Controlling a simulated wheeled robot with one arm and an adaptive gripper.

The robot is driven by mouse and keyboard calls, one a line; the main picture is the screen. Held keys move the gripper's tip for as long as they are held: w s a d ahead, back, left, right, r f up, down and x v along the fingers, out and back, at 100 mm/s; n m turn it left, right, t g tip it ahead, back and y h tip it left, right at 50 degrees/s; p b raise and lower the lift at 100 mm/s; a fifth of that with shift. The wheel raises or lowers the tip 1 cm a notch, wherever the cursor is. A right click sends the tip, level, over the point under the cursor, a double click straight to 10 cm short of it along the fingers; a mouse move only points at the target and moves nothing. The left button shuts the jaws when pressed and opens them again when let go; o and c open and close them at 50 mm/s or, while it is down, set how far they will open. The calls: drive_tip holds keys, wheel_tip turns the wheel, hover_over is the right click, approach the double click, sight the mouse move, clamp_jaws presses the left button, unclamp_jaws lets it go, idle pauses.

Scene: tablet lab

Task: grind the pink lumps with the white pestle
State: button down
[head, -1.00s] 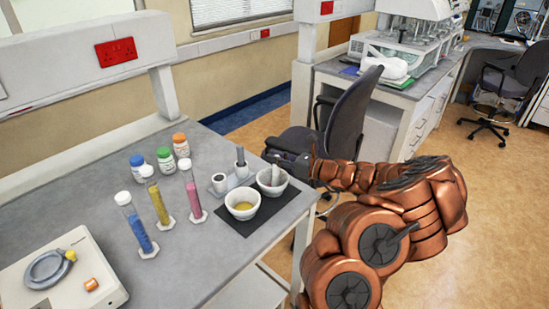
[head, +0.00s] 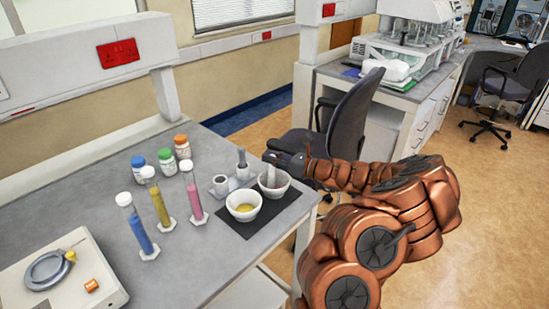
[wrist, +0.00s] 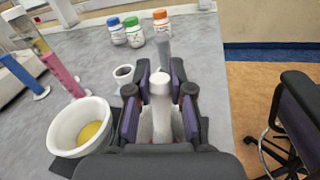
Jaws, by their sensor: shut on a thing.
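My gripper (head: 273,158) is shut on the white pestle (wrist: 160,92), which stands between its fingers (wrist: 160,100) in the wrist view. In the head view the pestle (head: 270,175) reaches down into the right white mortar (head: 272,192). This mortar stands at the table's right edge on a dark mat (head: 262,218). The pink lumps are mostly hidden by the mortar wall and my fingers; only a faint pink tint shows beside the pestle. I cannot tell how fine they are.
A second white mortar (head: 243,214) with yellow contents stands close at left. Behind are a grey pestle (head: 241,158) in a holder and a small cup (head: 220,187). Blue (head: 140,233), yellow (head: 159,205) and pink (head: 194,199) tubes and capped bottles stand further left. A chair (head: 350,125) is beyond.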

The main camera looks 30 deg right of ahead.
drive_tip(key=shift+s+a, duration=0.3)
drive_tip(key=shift+s, duration=0.1)
drive_tip(key=shift+s+d, duration=0.2)
drive_tip(key=shift+s, duration=0.3)
drive_tip(key=shift+w+d+f, duration=0.1)
drive_tip(key=shift+w+d, duration=0.05)
drive_tip(key=shift+w, duration=0.75)
drive_tip(key=shift+s+a, duration=0.35)
drive_tip(key=shift+s, duration=0.05)
drive_tip(key=shift+s+d+p, duration=0.1)
drive_tip(key=shift+s+p, duration=0.25)
drive_tip(key=shift+s, duration=0.15)
drive_tip(key=shift+w+d, duration=0.8)
drive_tip(key=shift+w+a, duration=0.1)
drive_tip(key=shift+a, duration=0.45)
drive_tip(key=shift+s+a, duration=0.4)
drive_tip(key=shift+s+d, duration=0.15)
drive_tip(key=shift+s, duration=0.35)
